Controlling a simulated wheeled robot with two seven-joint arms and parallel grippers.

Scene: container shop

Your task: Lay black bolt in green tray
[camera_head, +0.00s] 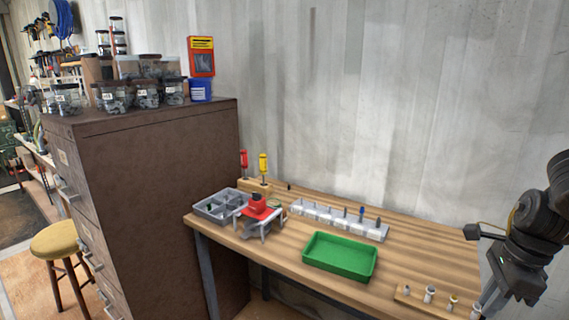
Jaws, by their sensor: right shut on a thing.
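The green tray (340,258) lies on the wooden workbench, right of the middle, and looks empty. My right gripper (489,298) is low at the right edge, by the right end of a small wooden strip (418,301). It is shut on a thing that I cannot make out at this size. Several small upright pieces stand on that strip; I cannot tell whether one is the black bolt. A pale rack (325,217) behind the tray holds several small dark and blue pieces. My left gripper is out of view.
A grey divided box (217,208) and a red-topped device (260,209) stand left of the tray. Red and yellow screwdrivers (263,164) stand upright behind them. A tall brown cabinet (150,170) blocks the left side. Bare bench top (440,245) shows right of the tray.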

